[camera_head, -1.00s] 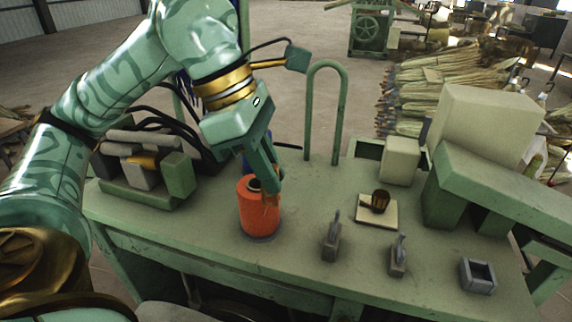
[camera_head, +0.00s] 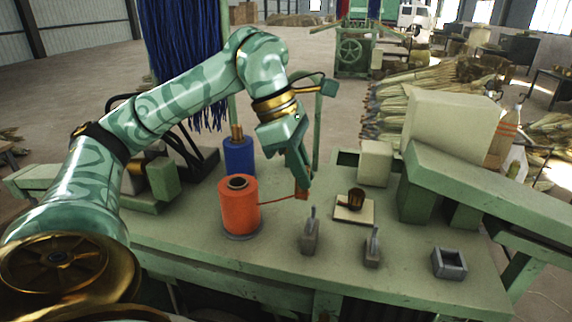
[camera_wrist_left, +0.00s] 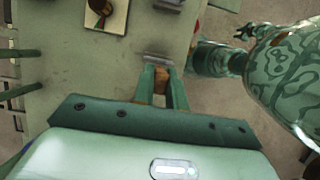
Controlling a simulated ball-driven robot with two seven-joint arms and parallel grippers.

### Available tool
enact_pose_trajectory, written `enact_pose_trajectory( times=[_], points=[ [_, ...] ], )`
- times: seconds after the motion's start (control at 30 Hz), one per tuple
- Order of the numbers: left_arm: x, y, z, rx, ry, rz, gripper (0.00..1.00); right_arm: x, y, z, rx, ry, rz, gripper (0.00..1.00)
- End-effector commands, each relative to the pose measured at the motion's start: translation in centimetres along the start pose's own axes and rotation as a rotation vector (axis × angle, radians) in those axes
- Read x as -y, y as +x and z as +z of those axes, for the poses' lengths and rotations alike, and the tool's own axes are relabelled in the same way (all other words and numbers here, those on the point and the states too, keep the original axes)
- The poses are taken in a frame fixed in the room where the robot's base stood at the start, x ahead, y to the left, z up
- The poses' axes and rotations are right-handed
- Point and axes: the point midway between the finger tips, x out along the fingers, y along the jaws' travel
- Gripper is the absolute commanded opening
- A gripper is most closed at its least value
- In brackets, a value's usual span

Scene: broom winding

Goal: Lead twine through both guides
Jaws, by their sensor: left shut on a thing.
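An orange twine spool (camera_head: 238,208) stands upright on the bench. A strand of orange twine (camera_head: 272,200) runs from it to my left gripper (camera_head: 302,188). That gripper is shut on the twine end, where a brown-orange piece shows between the fingers; it also shows in the left wrist view (camera_wrist_left: 160,88). Two grey metal guides stand on the bench in front of and right of the gripper: the left guide (camera_head: 310,236) and the right guide (camera_head: 372,250). The gripper is above and behind the left guide. A patterned arm of mine (camera_wrist_left: 290,75) shows in the wrist view; its jaw state is unclear.
A blue spool (camera_head: 239,156) stands behind the orange one. A pale pad with a brown roll (camera_head: 356,201) lies right of the gripper. A grey open box (camera_head: 449,263) sits at front right. Large green and cream machine blocks (camera_head: 450,130) stand at the right. The front bench strip is mostly clear.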

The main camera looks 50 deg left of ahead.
Motion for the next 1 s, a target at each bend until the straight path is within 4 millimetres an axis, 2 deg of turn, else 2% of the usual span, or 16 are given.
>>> enact_pose_trajectory(
  times=[0.5,0.7,1.0],
  points=[
    [0.8,2.7,6.7,0.001,0.002,-0.001,0.00,-0.7,-0.5,0.6,0.010,-0.005,0.008,0.36],
    [0.9,3.3,8.0,0.000,0.001,0.000,0.00,-0.8,-0.6,0.7,0.011,-0.006,0.010,0.36],
    [1.0,3.5,8.4,0.000,-0.001,0.001,0.00,-0.8,-0.6,0.7,0.011,-0.006,0.010,0.36]
  ],
)
